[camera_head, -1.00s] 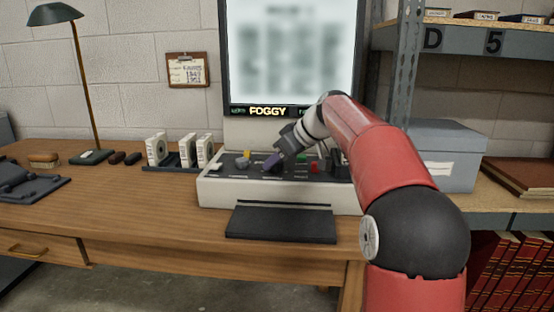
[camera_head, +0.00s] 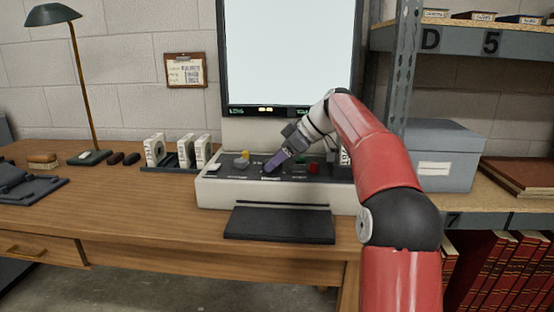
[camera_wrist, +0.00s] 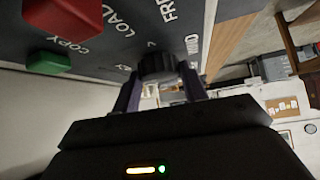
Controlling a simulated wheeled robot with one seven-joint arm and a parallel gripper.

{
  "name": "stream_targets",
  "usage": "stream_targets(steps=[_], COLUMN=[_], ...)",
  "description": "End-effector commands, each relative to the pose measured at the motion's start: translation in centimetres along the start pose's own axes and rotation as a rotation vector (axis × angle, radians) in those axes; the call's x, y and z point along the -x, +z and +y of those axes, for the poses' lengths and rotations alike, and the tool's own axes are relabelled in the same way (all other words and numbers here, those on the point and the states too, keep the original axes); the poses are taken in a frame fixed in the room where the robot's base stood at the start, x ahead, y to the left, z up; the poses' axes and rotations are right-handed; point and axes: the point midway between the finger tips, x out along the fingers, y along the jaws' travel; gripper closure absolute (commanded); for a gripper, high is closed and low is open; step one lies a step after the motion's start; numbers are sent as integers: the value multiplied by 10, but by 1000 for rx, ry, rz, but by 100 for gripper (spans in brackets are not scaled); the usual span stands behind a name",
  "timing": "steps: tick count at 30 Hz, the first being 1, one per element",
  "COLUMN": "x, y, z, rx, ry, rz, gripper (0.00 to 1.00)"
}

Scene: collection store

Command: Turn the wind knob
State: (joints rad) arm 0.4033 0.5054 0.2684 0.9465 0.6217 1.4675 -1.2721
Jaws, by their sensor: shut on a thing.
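The wind knob (camera_wrist: 157,66) is a dark, ridged round knob on the reader's black control panel, with the lettering "WIND" beside it in the wrist view. My gripper (camera_head: 272,165) reaches down onto the middle of the panel. Its two purple fingers stand on either side of the knob and are shut on it. In the head view the fingers largely hide the knob. The reader's screen (camera_head: 290,50) is a blank pale blue, with small lit marks on the strip below it.
A red button (camera_head: 314,168) and a green button (camera_head: 301,159) lie to the right of my gripper, and a yellow piece (camera_head: 244,154) to the left. White film boxes (camera_head: 154,150) stand on a rack at left. A grey box (camera_head: 445,155) stands at right.

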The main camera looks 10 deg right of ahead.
Motion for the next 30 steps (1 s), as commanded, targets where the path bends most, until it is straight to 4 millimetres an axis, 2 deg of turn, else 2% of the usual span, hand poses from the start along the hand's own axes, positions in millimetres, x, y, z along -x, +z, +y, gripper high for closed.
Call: stream_targets(steps=[5, 6, 10, 20, 23, 30], x=[0, 0, 0, 3, 14, 55], y=[0, 0, 0, 0, 0, 0], z=[0, 0, 0, 0, 1, 1], rx=[0, -1, -1, -1, -1, 0], ry=[2, 2, 2, 2, 4, 5], rz=[-1, -1, -1, 0, 0, 0], gripper=[80, 53, 36, 35, 35, 35])
